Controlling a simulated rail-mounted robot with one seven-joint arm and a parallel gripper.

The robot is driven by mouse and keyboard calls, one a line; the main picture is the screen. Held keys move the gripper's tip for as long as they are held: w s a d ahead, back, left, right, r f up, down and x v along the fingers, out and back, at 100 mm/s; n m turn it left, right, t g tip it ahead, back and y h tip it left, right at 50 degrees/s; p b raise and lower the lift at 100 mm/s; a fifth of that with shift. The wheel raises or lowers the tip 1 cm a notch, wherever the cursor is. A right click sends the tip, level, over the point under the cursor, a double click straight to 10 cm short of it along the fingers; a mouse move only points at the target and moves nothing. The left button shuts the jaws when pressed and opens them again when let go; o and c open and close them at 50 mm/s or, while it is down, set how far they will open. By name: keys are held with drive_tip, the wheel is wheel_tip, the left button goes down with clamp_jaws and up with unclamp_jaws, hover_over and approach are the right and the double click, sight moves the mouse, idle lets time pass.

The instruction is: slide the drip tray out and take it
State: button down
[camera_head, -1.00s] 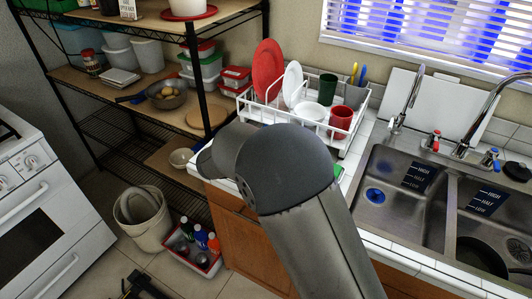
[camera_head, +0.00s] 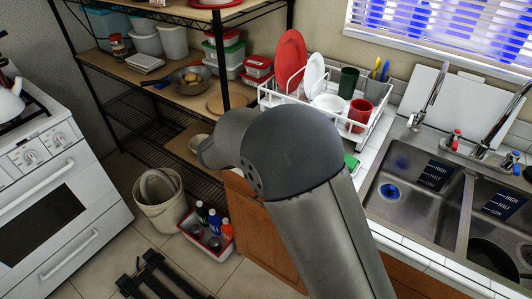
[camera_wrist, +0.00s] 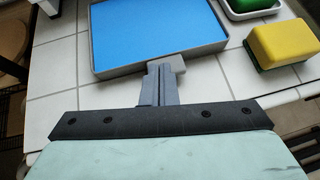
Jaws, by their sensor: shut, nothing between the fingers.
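The drip tray (camera_wrist: 88,38) shows in the wrist view as a shallow grey tray with a bright blue inside, lying on the white tiled counter. A small light grey tab (camera_wrist: 178,62) sticks out of its near edge. My gripper (camera_wrist: 158,72) is shut and empty, its fingertips right at the tab and overlapping it in the picture. I cannot tell whether they touch. In the head view my arm hides the gripper and the tray. The white dish rack (camera_head: 345,137) stands on the counter behind my arm.
A yellow and green sponge (camera_wrist: 278,45) lies right of the tray, with a white and green dish (camera_wrist: 250,10) behind it. The rack holds plates and cups. The sink (camera_head: 405,187) is to the right, the wire shelf (camera_head: 232,85) to the left.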

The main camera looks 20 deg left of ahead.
drive_tip(key=s+a+b, duration=0.2)
drive_tip(key=s+a, duration=0.3)
drive_tip(key=s, duration=0.6)
drive_tip(key=d+r+m+g, duration=0.25)
drive_tip(key=d+m, duration=0.35)
drive_tip(key=d, duration=0.6)
drive_tip(key=d+r+m+g, duration=0.1)
drive_tip(key=d+m+g, duration=0.45)
drive_tip(key=d, duration=0.75)
drive_tip(key=s+d+m+g+y, duration=0.1)
drive_tip(key=s+d+m+y, duration=0.4)
drive_tip(key=s+d+m, duration=0.8)
drive_tip(key=s+m, duration=0.2)
drive_tip(key=m, duration=0.4)
drive_tip(key=shift+s+d+g, duration=0.15)
drive_tip(key=shift+d+g, duration=0.15)
drive_tip(key=shift+d, duration=0.05)
drive_tip(key=shift+f, duration=0.1)
drive_tip(key=c, duration=1)
unclamp_jaws()
